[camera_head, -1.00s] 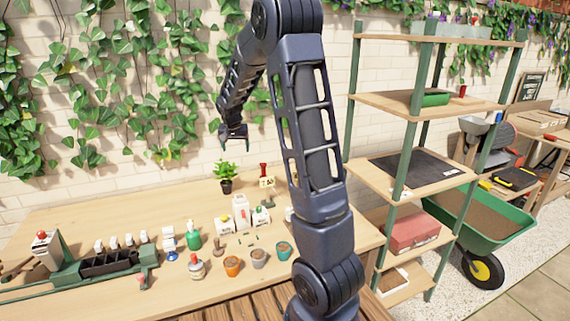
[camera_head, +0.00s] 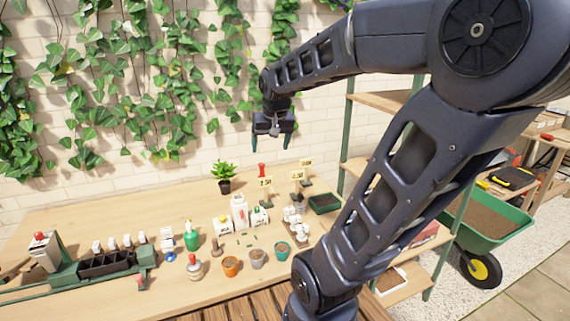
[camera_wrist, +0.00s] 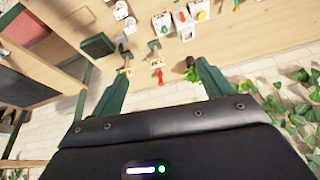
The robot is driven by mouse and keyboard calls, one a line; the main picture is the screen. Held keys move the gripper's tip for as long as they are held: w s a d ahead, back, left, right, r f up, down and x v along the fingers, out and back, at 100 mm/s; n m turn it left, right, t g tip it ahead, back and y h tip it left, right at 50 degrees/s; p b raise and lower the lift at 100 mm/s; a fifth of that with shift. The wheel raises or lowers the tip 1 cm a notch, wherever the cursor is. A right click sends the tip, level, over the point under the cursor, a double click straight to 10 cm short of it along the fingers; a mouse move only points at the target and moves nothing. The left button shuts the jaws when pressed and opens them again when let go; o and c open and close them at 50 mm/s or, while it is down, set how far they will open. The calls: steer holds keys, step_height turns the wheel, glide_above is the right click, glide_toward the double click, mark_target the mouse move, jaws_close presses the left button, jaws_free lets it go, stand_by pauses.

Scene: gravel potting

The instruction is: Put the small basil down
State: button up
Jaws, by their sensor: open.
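The small basil (camera_head: 223,175) is a leafy green plant in a black pot. It stands upright on the potting table (camera_head: 120,198), toward the back. My gripper (camera_head: 272,146) is open and empty, high above the back of the table, up and to the right of the basil and apart from it. In the wrist view the basil's leaves (camera_wrist: 191,73) show beside one finger of my gripper (camera_wrist: 160,85), farther off; the finger partly hides the plant.
Price signs (camera_head: 265,186) and a red-topped tool stand right of the basil. Small pots (camera_head: 231,266), a green bottle (camera_head: 191,236) and white boxes (camera_head: 239,210) stand in front. A dark green tray (camera_head: 325,203) lies at the right. The table left of the basil is clear.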

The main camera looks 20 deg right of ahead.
steer(key=s+f+n, duration=0.1)
steer(key=s, duration=1)
steer(key=shift+f, duration=0.3)
